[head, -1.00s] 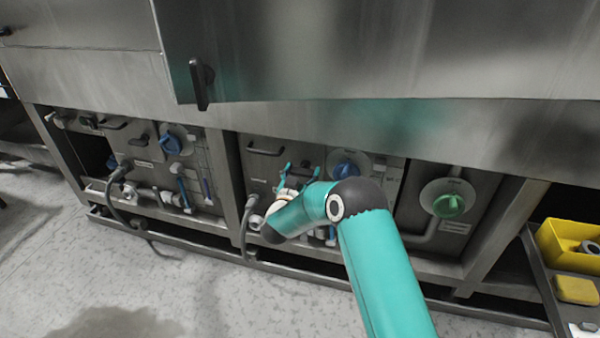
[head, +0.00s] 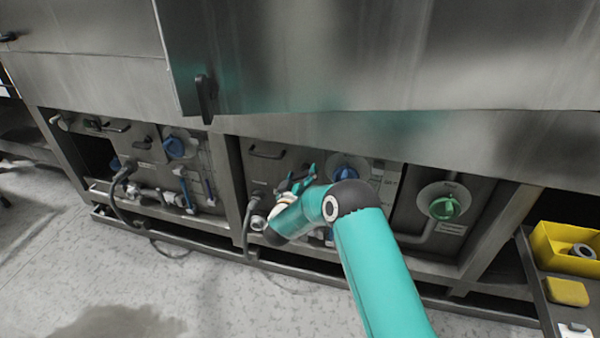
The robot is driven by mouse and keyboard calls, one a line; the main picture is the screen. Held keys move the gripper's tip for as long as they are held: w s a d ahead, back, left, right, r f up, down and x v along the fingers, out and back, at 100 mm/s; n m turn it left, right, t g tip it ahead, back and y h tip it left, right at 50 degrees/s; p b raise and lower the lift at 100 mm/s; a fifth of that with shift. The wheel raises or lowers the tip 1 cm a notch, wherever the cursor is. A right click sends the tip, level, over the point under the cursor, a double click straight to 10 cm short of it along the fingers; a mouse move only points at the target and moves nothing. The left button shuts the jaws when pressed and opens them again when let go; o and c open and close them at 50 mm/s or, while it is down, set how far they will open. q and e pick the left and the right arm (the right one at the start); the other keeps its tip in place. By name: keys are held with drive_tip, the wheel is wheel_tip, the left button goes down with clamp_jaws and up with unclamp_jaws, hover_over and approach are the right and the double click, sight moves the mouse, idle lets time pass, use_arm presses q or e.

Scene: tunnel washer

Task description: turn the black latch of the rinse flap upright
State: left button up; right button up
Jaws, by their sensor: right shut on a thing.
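My right gripper (head: 298,175) is at the small grey flap (head: 257,170) in the middle bay, with its teal fingers shut on the black latch (head: 297,176). Only a small dark part of the latch shows between the fingers, and its exact angle cannot be told. The flap's black bar handle (head: 266,152) lies to the upper left of the gripper. My right arm hides the lower right of the flap. My left gripper is out of view.
A blue knob (head: 346,170) sits just right of the gripper and a green knob (head: 444,207) further right. Hoses and valves (head: 160,195) fill the left bay. A yellow bin (head: 565,248) stands at the right. The floor in front is clear.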

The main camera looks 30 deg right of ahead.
drive_tip(key=n+p, duration=0.1)
drive_tip(key=n, duration=0.2)
drive_tip(key=n+p, duration=0.1)
drive_tip(key=n, duration=0.2)
drive_tip(key=shift+w+a+r+n+p, duration=0.1)
drive_tip(key=shift+w+r+n+p, duration=0.1)
drive_tip(key=shift+n+p, duration=0.15)
drive_tip(key=n, duration=0.1)
drive_tip(key=n+p, duration=0.1)
drive_tip(key=n, duration=0.2)
drive_tip(key=shift+f+n, duration=0.3)
drive_tip(key=shift+n, duration=0.05)
drive_tip(key=o, duration=1.2)
drive_tip(key=shift+f, duration=0.15)
drive_tip(key=shift+c, duration=0.2)
drive_tip(key=shift+a, duration=0.1)
drive_tip(key=v, duration=1.2)
